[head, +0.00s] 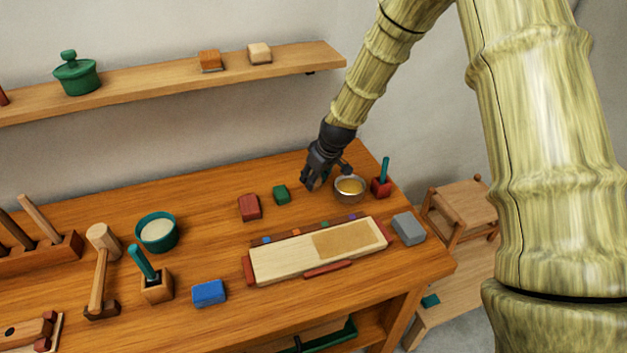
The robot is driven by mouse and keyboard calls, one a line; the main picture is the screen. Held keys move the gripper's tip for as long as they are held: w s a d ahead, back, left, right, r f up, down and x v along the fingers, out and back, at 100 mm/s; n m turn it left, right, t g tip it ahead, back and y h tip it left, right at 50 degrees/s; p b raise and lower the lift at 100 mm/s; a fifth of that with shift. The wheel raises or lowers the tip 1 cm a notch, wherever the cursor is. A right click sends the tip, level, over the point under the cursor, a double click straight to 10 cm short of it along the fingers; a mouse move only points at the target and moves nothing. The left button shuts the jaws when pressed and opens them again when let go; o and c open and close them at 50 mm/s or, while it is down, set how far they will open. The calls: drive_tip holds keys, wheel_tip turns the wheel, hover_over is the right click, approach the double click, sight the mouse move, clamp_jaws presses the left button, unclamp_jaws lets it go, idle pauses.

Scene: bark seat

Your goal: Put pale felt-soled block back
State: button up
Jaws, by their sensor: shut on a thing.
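A pale block (259,52) with a thin darker sole sits on the wall shelf (165,82), toward its right end. An orange-brown block (209,59), also with a dark sole, sits to its left. My gripper (316,182) is low over the back right of the workbench, left of a metal bowl (348,196) of amber liquid. It is shut on a small tan thing, mostly hidden by the dark fingers. I cannot tell what that thing is, or whether it touches the bench.
A red holder (381,188) stands beyond the bowl.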

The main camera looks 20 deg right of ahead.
drive_tip(key=shift+f, duration=1)
drive_tip(key=shift+f, duration=0.15)
drive_tip(key=o, duration=1)
drive_tip(key=shift+o, duration=0.2)
drive_tip(key=shift+r, duration=0.2)
drive_tip(key=b+v, duration=0.2)
drive_tip(key=v, duration=1)
